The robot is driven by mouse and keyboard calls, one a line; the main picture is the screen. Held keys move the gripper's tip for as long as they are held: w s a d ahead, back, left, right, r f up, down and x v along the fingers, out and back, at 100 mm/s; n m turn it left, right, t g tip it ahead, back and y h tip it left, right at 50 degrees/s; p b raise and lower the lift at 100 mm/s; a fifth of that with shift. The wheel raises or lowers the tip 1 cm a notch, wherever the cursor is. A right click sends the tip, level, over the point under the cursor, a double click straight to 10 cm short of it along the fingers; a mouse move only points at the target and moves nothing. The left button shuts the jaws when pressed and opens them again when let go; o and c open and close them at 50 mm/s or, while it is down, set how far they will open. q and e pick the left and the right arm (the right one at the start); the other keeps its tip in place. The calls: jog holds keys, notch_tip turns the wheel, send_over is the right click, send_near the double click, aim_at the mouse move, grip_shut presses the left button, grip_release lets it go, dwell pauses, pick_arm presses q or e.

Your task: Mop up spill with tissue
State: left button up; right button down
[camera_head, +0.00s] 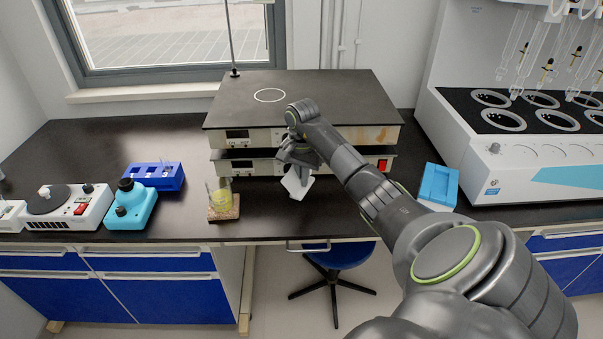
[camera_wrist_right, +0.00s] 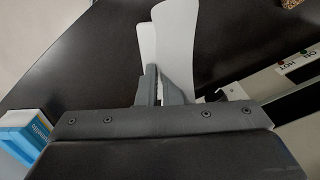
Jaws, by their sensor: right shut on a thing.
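My right gripper (camera_head: 297,172) is shut on a white tissue (camera_head: 297,187). It holds the tissue in front of the stacked hotplates, over or close to the black bench top. In the right wrist view the tissue (camera_wrist_right: 178,45) sticks out from between the fingers (camera_wrist_right: 160,85) as two thin flaps against the dark bench. A blue tissue box (camera_head: 438,186) stands to the right of the hotplates; it also shows in the right wrist view (camera_wrist_right: 25,130). I cannot make out a spill on the bench in either view. My left gripper is not in view.
A glass beaker with yellow liquid (camera_head: 221,193) stands on a cork pad (camera_head: 224,213) left of the gripper. Two stacked hotplates (camera_head: 330,108) are behind it. A multi distiller (camera_head: 540,165) stands right. A blue rack (camera_head: 155,176) and small devices (camera_head: 132,207) are left.

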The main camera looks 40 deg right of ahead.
jog(key=shift+r, duration=0.15)
jog(key=shift+r+p, duration=1.85)
jog(key=shift+r, duration=2.05)
